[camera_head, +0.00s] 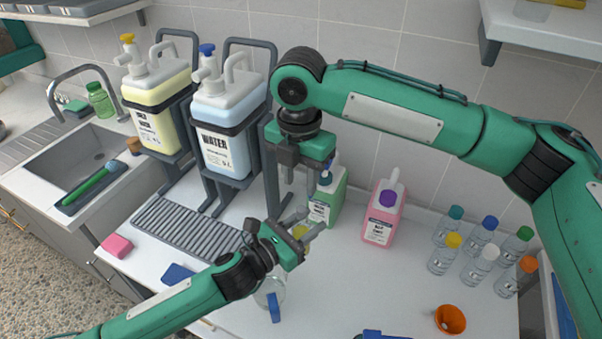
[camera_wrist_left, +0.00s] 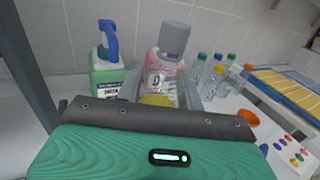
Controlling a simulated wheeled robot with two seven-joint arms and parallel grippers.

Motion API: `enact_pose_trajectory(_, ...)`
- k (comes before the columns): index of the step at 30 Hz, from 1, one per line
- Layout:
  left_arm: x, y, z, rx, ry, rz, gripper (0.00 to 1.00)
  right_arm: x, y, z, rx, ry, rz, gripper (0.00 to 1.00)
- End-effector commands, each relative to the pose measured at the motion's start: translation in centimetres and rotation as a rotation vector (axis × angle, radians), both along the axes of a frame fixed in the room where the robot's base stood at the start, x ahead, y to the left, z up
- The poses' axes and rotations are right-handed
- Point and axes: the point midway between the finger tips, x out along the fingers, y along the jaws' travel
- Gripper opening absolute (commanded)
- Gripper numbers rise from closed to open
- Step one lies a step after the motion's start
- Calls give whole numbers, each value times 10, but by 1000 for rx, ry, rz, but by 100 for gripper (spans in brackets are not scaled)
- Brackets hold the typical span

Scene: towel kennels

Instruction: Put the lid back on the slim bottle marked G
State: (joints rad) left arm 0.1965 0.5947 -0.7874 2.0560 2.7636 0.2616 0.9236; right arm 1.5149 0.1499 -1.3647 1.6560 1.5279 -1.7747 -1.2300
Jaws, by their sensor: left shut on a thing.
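My left gripper (camera_head: 298,236) is shut on a small clear bottle (camera_wrist_left: 152,78) with yellow in its lower part (camera_wrist_left: 157,100). A dark letter shows on the bottle's front, too small to read surely. A greyish lid (camera_wrist_left: 175,42) shows at the bottle's top in the left wrist view, slightly to the right; I cannot tell whether it is seated. In the head view the fingers hide most of the bottle. My right gripper (camera_head: 301,186) points down above and behind the left one. Its fingers look apart and empty.
Behind stand a green spray jug (camera_head: 329,195) and a pink jug (camera_head: 381,218). Several capped bottles (camera_head: 480,263) and an orange funnel (camera_head: 450,319) are at the right. A rack holds the water canister (camera_head: 226,125).

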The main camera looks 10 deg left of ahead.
Motion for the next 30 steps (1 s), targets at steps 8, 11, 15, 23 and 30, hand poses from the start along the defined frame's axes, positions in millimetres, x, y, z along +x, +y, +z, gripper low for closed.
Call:
enact_pose_trajectory(8,0,0,0,-1,-1,0,0,1,-1,3,-1,2,373,35)
enact_pose_trajectory(11,0,0,0,-1,-1,0,0,1,-2,3,-1,3,456,35)
enact_pose_trajectory(15,0,0,0,-1,-1,0,0,1,-2,3,0,4,516,35)
enact_pose_trajectory(23,0,0,0,-1,-1,0,0,1,-2,3,0,4,529,35)
enact_pose_trajectory(30,0,0,0,-1,-1,0,0,1,-2,-5,-2,6,527,35)
